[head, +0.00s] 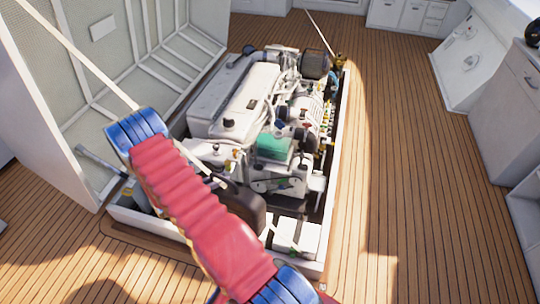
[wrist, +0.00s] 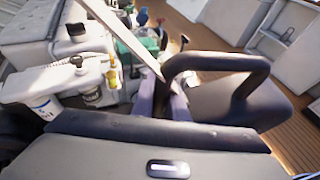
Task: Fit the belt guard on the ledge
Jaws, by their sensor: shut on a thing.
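The belt guard (wrist: 240,103) is a dark grey curved cover with a black loop handle. It fills the right middle of the wrist view. My gripper (wrist: 163,100) has purple fingers, which are shut on the guard near the left end of its handle. In the head view the dark guard (head: 248,208) shows beside my red-sleeved arm, over the near end of the engine. My arm hides the gripper and part of the guard there. I cannot tell whether the guard touches anything below. I cannot pick out the ledge with certainty.
The white engine (head: 235,100) sits in a hatch opening with a pale raised rim (head: 337,150). The open hatch lid (head: 120,75) stands at the left, with a thin pale stay across it. White boxes (head: 297,236) lie at the near end. Wooden deck (head: 415,170) is clear at right.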

